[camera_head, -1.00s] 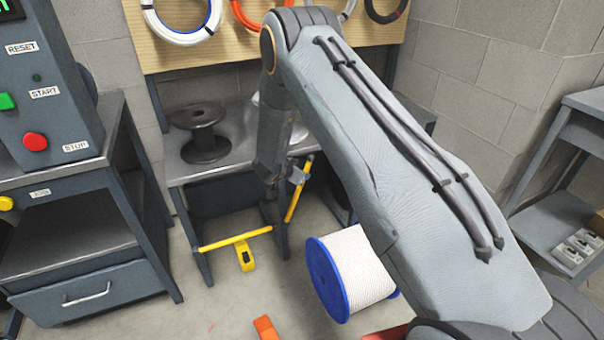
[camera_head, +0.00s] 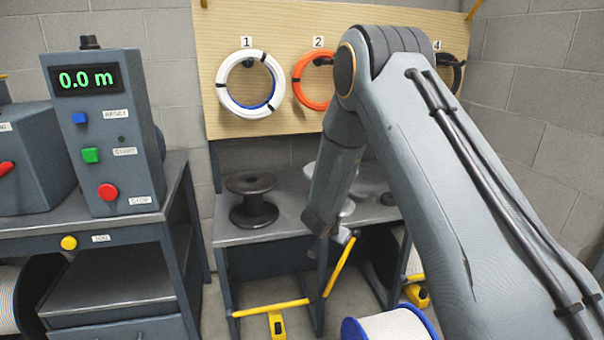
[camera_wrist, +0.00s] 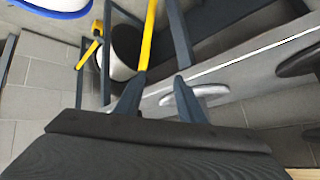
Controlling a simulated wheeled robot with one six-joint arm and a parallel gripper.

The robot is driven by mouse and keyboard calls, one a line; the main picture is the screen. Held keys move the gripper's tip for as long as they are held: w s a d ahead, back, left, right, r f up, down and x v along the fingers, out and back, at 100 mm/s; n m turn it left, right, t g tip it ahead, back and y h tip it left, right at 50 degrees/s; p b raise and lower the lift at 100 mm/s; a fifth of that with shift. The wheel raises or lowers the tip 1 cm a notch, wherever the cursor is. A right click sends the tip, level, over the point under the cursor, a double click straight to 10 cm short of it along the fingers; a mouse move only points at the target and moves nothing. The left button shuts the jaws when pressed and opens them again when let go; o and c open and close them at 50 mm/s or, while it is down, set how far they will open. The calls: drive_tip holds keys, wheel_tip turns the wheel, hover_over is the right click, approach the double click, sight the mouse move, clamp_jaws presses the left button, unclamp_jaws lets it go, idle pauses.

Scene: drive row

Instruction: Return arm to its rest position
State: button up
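My arm reaches out from the lower right in the head view and bends down at the elbow. Its lower end hangs at the front of the grey bench (camera_head: 290,222). My gripper (camera_wrist: 159,74) shows its two dark fingers apart in the wrist view, with nothing held between them. In the head view the fingers are too small and dark to make out. A slanted yellow bar (camera_head: 340,266) lies close to the arm's end; I cannot tell if they touch.
A dark empty reel (camera_head: 252,202) stands on the bench. A white-wound reel with blue flanges (camera_head: 392,326) is on the floor. Coils hang on the board, including a white one (camera_head: 229,97) and an orange one (camera_head: 302,92). A control box (camera_head: 105,150) reading 0.0 m stands left.

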drive_tip(key=s+a+r+n+g+y+p, duration=0.25)
drive_tip(key=s+r+n+y, duration=0.25)
drive_tip(key=s+r, duration=0.9)
drive_tip(key=s+d+r+n+g+p, duration=0.1)
drive_tip(key=s+d+r+g+p, duration=0.1)
drive_tip(key=s, duration=1.2)
drive_tip(key=s+d+r+n+g+h+p, duration=0.1)
drive_tip(key=s+d+r+g, duration=0.3)
drive_tip(key=s, duration=1.1)
drive_tip(key=shift+d+r+n+p, duration=0.4)
drive_tip(key=shift+d+n+p, duration=0.1)
drive_tip(key=shift+n, duration=0.2)
